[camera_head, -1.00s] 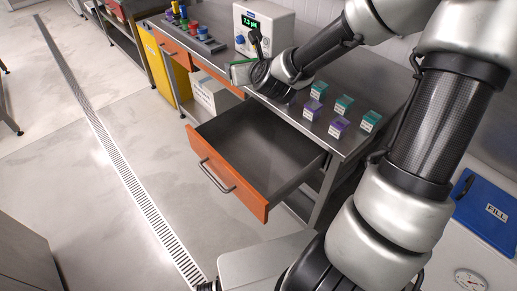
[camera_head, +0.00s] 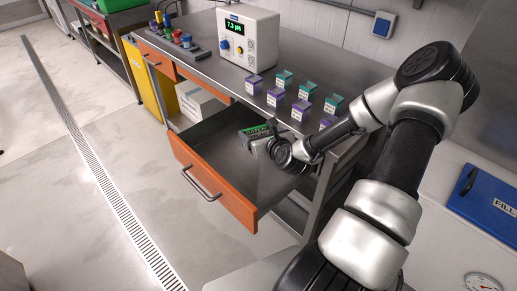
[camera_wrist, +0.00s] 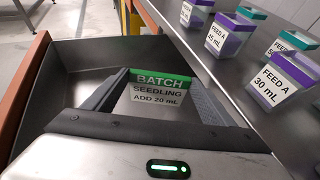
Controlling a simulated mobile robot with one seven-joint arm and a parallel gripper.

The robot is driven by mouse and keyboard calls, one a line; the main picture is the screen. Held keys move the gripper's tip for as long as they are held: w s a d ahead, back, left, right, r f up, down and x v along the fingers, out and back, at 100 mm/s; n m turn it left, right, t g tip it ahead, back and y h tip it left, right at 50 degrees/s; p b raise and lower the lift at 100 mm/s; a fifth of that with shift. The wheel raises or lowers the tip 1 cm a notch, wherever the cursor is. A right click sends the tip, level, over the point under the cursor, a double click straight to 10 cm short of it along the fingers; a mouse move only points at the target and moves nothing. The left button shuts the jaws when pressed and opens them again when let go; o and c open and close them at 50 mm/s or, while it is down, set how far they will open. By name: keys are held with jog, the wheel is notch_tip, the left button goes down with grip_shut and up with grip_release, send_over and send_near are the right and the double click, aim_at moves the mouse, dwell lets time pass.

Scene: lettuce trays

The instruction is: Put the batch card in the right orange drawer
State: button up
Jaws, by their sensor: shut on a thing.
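The batch card (camera_head: 257,131), a card with a green top strip reading "BATCH", is held in my gripper (camera_head: 257,143). In the wrist view the card (camera_wrist: 158,86) sits between the two fingertips of my gripper (camera_wrist: 160,88), with "SEEDLING ADD 20 mL" readable. The right orange drawer (camera_head: 214,187) is pulled open and its metal inside looks empty. My gripper and the card are over the drawer's opening, near its back right part. How far the card is above the drawer floor I cannot tell. In the wrist view the drawer's wall (camera_wrist: 75,48) surrounds the card.
Several purple and green labelled boxes (camera_head: 275,97) stand on the steel bench (camera_head: 222,72) beside the drawer. A pH meter (camera_head: 262,42) stands behind them. The left orange drawer (camera_head: 159,60) is shut. A white box (camera_head: 196,102) sits on the shelf below.

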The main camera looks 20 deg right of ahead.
jog(key=shift+f+b, duration=0.55)
jog(key=shift+f, duration=2.45)
jog(key=shift+f, duration=0.25)
jog(key=o, duration=1)
jog(key=shift+r, duration=0.1)
jog(key=shift+r, duration=0.4)
jog(key=p+v, duration=0.1)
jog(key=v, duration=1.1)
jog(key=shift+d+f+p, duration=0.15)
jog(key=shift+f+p, duration=0.1)
jog(key=shift+p, duration=0.05)
